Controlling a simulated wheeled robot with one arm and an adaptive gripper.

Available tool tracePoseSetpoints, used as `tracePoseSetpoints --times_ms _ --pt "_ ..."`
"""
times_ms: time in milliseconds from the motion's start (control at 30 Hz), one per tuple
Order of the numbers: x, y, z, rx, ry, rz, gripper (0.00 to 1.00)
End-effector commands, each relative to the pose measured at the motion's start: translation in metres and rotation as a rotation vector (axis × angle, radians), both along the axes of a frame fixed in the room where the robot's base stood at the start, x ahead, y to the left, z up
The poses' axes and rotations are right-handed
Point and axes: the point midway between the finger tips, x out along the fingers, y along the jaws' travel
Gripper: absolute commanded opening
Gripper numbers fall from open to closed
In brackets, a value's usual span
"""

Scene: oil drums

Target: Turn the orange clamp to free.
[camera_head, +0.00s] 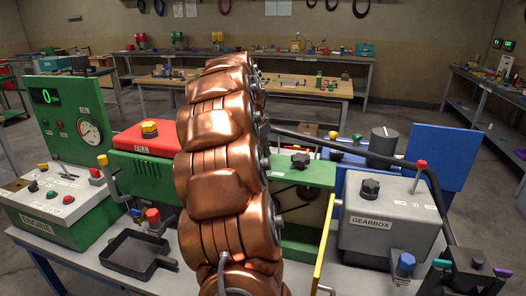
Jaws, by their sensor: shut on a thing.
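I cannot make out an orange clamp in the head view. My copper-coloured arm rises through the middle of the picture and covers part of the bench behind it. My gripper does not show; the far end of the arm is hidden behind its own links. A thin yellow upright plate (324,245) stands between the arm and this box.
A green and white ENGINE console (60,205) with a gauge stands at left. A black square tray (138,253) lies on the bench beside it. A thick black hose (432,185) arches over the gearbox at right.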

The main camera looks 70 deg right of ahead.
Motion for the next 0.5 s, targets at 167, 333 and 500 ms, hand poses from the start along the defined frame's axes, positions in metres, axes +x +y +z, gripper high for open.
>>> tracePoseSetpoints --times_ms 167,333,500 --pt "0.0008 0.0007 -0.0029 0.001 -0.003 0.101 0.00" --pt "0.0004 0.0010 -0.0035 0.003 -0.004 0.244 0.00" --pt "-0.0002 0.0009 -0.0034 0.003 -0.004 0.406 0.00"
